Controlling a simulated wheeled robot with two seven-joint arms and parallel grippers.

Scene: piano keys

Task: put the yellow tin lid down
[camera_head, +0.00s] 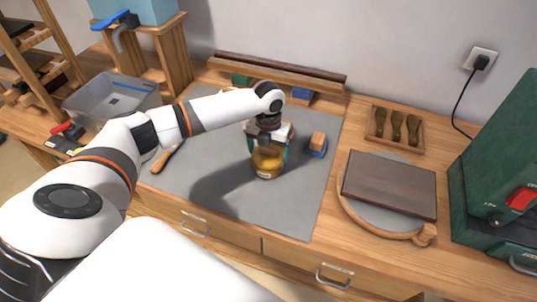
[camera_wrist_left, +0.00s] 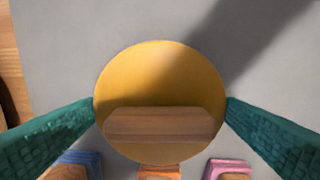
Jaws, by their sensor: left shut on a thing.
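My left gripper (camera_head: 268,150) is above the grey mat (camera_head: 225,195), pointing down, with its green fingers shut on the yellow tin lid. The lid shows in the head view as a rounded yellow shape (camera_head: 268,162), low over the mat; I cannot tell whether it touches. In the left wrist view the lid is a yellow disc (camera_wrist_left: 160,75) between the two green fingers (camera_wrist_left: 160,108). A brown wooden piece (camera_wrist_left: 160,125) overlaps its lower part. My right gripper is not in view.
A wooden-handled tool (camera_head: 165,158) lies at the mat's left. A round board with a dark slab (camera_head: 390,185) is to the right. The mat's front is clear.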

